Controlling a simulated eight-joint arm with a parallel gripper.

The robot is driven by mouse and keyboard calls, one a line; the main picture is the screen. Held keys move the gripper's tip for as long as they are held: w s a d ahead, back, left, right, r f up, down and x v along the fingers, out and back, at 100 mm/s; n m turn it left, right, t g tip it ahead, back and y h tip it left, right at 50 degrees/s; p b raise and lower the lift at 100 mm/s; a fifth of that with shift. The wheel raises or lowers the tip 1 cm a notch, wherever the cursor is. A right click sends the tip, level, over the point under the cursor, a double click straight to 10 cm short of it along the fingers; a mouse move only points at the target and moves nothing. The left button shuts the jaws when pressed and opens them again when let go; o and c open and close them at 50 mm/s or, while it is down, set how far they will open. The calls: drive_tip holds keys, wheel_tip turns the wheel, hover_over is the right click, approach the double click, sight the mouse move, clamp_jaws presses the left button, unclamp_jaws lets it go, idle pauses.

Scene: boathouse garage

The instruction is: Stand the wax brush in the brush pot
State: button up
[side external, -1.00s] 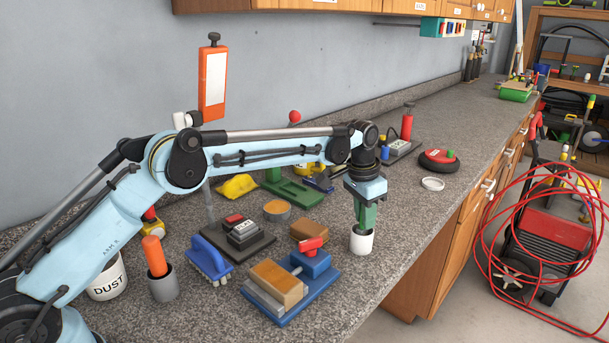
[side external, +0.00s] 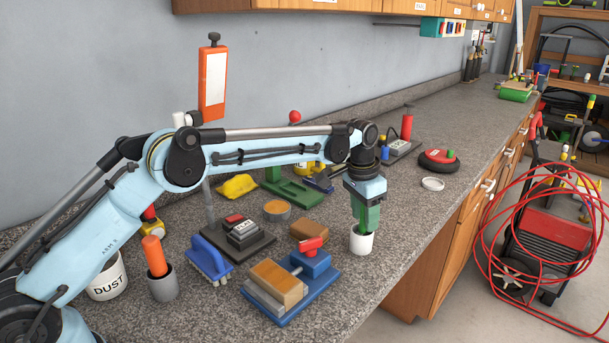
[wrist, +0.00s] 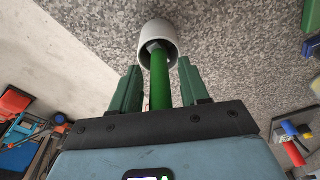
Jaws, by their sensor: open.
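The wax brush, with a green handle (wrist: 160,85), stands in the white brush pot (side external: 361,242), its lower grey part inside the pot's mouth. The pot also shows in the wrist view (wrist: 148,36). My gripper (side external: 365,222) is just above the pot, pointing down. Its green fingers (wrist: 160,75) are open, one on each side of the handle, with gaps visible in the wrist view. The handle's top end is hidden by my gripper. The brush's bottom is hidden in the pot.
A blue vise-like block with a wooden piece (side external: 277,284) lies left of the pot, with a brown block (side external: 314,230) behind it. A white ring (side external: 433,184) and red disc (side external: 438,163) lie farther back. The counter's front edge is close on the right.

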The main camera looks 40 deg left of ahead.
drive_tip(key=s+a+r+n+t, duration=0.1)
drive_tip(key=s+a+r, duration=0.15)
drive_tip(key=r, duration=0.45)
drive_tip(key=s+a+r, duration=0.1)
drive_tip(key=s+r, duration=0.3)
drive_tip(key=r, duration=0.4)
drive_tip(key=s+a+f+n+t, duration=0.1)
drive_tip(key=s+f, duration=0.3)
drive_tip(key=s, duration=0.7)
drive_tip(key=s+a+f+n+t, duration=0.2)
drive_tip(key=s+a+f+t, duration=0.1)
drive_tip(key=s, duration=0.8)
drive_tip(key=shift+s+a+f+n+t+y, duration=0.35)
drive_tip(key=shift+a+f, duration=0.2)
drive_tip(key=shift+a, duration=0.25)
